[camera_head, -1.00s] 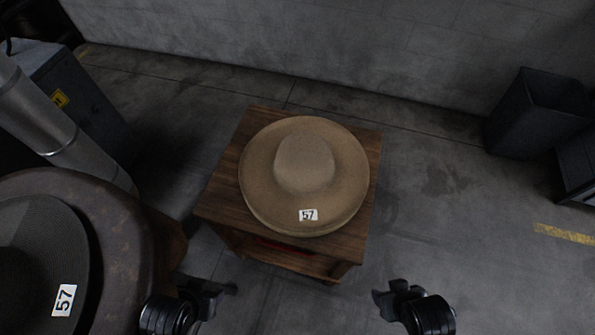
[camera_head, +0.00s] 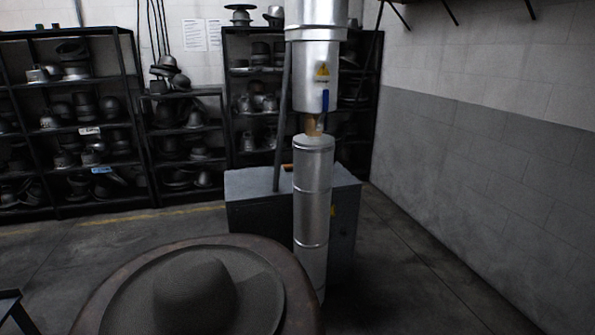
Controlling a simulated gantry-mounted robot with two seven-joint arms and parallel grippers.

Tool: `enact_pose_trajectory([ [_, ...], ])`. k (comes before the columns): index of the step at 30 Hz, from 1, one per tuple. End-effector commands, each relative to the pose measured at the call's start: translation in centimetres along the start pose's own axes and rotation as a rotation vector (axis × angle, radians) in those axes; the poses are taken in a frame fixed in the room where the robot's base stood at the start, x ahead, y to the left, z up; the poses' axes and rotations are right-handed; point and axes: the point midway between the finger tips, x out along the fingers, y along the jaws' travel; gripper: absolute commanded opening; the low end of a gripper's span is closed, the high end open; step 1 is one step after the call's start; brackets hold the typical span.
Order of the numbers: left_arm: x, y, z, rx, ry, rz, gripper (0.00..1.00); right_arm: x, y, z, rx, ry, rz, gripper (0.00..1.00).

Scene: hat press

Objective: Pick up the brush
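I cannot make out the brush for certain. A small orange-brown item (camera_head: 287,167) lies on top of the grey metal cabinet (camera_head: 262,205), partly behind the metal column; it is too small to tell whether it is the brush. A tan piece (camera_head: 312,125) shows in the gap between the upper and lower parts of the column, also unclear. Neither of my grippers is in view now.
A dark wide-brimmed hat (camera_head: 193,292) sits on a round brown press table (camera_head: 300,290) in front. The silver column (camera_head: 312,190) stands behind it. Shelves (camera_head: 140,115) full of hat forms line the back wall. Open floor (camera_head: 400,265) lies at right.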

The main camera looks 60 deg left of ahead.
Motion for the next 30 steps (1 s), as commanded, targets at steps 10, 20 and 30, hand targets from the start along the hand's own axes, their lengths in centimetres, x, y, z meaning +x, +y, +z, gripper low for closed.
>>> enact_pose_trajectory([
  [10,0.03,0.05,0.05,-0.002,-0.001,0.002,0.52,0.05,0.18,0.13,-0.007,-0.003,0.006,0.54],
  [20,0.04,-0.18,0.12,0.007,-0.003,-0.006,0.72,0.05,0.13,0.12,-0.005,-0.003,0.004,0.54],
  [30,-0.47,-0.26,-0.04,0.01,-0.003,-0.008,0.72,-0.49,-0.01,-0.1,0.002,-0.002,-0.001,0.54],
])
